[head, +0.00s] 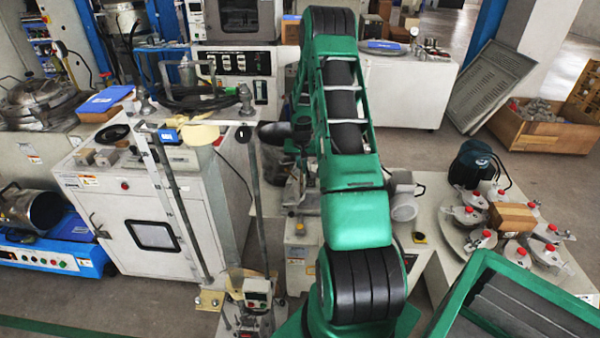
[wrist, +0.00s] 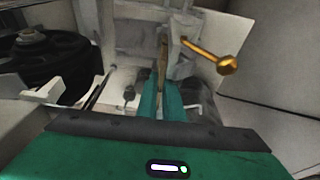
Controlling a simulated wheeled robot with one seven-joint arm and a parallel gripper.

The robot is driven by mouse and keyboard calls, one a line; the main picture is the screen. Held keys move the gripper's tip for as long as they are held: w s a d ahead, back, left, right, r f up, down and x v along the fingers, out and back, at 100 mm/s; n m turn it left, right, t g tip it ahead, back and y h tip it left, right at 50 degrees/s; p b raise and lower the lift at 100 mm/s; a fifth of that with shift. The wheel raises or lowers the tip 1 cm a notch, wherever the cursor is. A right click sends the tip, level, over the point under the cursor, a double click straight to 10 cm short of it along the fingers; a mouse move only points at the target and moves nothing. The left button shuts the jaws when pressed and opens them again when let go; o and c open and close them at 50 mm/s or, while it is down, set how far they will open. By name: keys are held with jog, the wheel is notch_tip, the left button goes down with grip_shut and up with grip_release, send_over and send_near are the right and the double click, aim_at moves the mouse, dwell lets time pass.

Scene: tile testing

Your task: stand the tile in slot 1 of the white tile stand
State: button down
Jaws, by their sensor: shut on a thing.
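My gripper (wrist: 160,88) shows in the wrist view as two teal fingers close together, shut on a thin tan upright piece (wrist: 162,58), which looks like the tile seen nearly edge-on. Its lower part is hidden between the fingers. Pale surfaces lie behind and around it. I cannot tell whether the tile touches anything. I cannot pick out the white tile stand or its slot 1 with certainty in either view. In the head view my green arm reaches forward over the middle and hides the gripper and tile.
In the wrist view, a brass rod with a round knob (wrist: 228,65) juts out right of the tile, and a black round part (wrist: 50,62) is at left. In the head view, a white cabinet (head: 150,220) stands left and a table with red-knobbed fixtures (head: 468,215) right.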

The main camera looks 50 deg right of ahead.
jog(key=shift+r, duration=4.6)
jog(key=shift+w, duration=0.1)
